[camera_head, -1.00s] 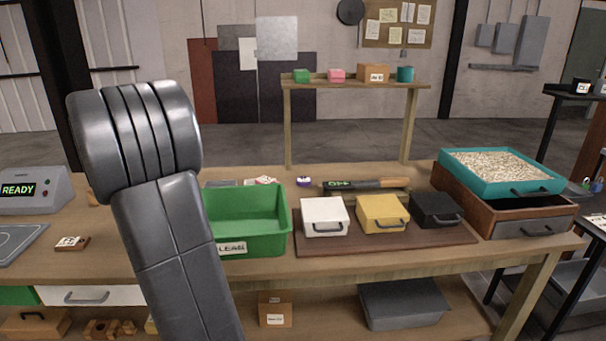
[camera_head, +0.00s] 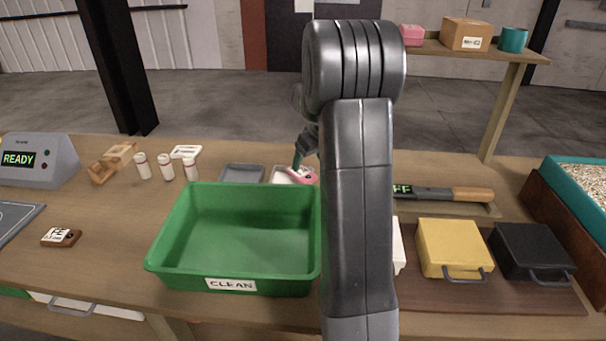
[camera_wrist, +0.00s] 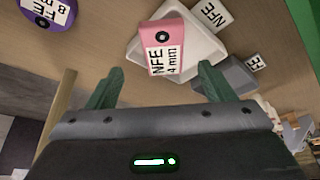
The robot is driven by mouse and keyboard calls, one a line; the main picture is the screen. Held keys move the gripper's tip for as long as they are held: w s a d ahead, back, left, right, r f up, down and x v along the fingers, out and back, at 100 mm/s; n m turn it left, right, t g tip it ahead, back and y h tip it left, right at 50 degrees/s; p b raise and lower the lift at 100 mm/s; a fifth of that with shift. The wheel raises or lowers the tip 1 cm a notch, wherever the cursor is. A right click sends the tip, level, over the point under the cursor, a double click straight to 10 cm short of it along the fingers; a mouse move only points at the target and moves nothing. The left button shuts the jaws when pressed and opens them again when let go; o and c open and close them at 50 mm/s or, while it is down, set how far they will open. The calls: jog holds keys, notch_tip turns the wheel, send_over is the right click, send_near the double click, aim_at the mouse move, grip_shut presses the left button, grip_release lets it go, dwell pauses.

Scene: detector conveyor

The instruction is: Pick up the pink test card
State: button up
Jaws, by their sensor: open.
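The pink test card (camera_wrist: 165,46), with a black dot and the marking "NFE 4 mm", lies on a small white tray (camera_wrist: 203,43) in the wrist view. In the head view the card (camera_head: 303,176) is a small pink patch on the white tray (camera_head: 280,176) behind the green bin. My gripper (camera_wrist: 160,84) is open and empty. Its two green fingers stand apart, one to either side of the card's near end in the wrist picture, and I see no contact. In the head view my gripper (camera_head: 300,158) is right by the card, partly hidden by my arm.
A purple disc-like piece (camera_wrist: 45,8) lies left of the card in the wrist view. A grey tray (camera_wrist: 238,75) sits to its right. The green CLEAN bin (camera_head: 235,235) stands in front of the trays. White, yellow (camera_head: 453,247) and black boxes stand to the right.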

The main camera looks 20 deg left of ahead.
aim_at(302, 172)
jog(key=shift+a+f, duration=0.25)
jog(key=shift+f, duration=0.35)
jog(key=x, duration=0.4)
jog(key=shift+a+f+p, duration=0.15)
jog(key=shift+p, duration=0.25)
jog(key=shift+c, duration=0.3)
jog(key=c, duration=1.1)
